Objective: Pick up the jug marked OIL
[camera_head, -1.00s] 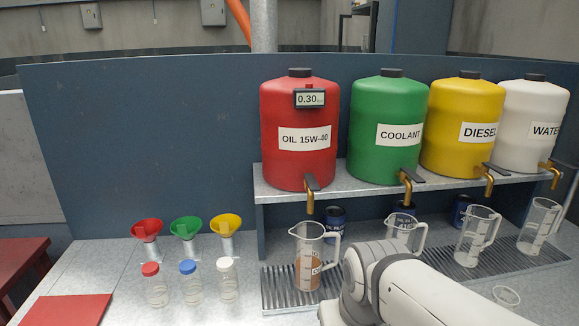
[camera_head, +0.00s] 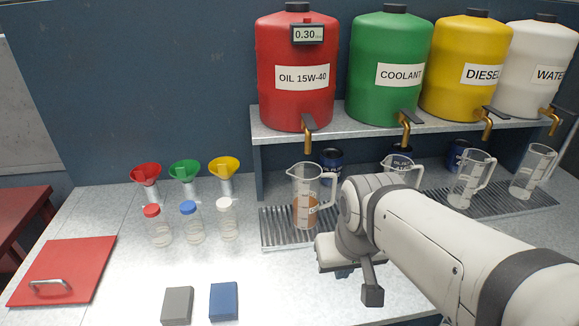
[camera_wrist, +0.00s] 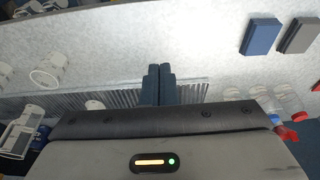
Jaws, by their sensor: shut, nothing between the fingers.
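The clear jug (camera_head: 304,205) under the red oil tank stands upright on the slotted drip tray (camera_head: 275,234). It holds some brown liquid, and its label is only partly readable. Its handle is on the right. My gripper (camera_wrist: 159,72) shows in the wrist view with its dark fingers together, empty, above the bench and tray. In the head view my wrist is just to the front right of the oil jug, apart from it. The oil jug is not clearly seen in the wrist view; the gripper body hides much there.
Other empty jugs (camera_head: 470,180) stand to the right under the coolant, diesel and water tanks. Capped bottles (camera_head: 158,228) and funnels (camera_head: 185,172) stand to the left. A grey block (camera_head: 177,305) and a blue block (camera_head: 224,301) lie in front. The brass tap (camera_head: 308,138) hangs above the oil jug.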

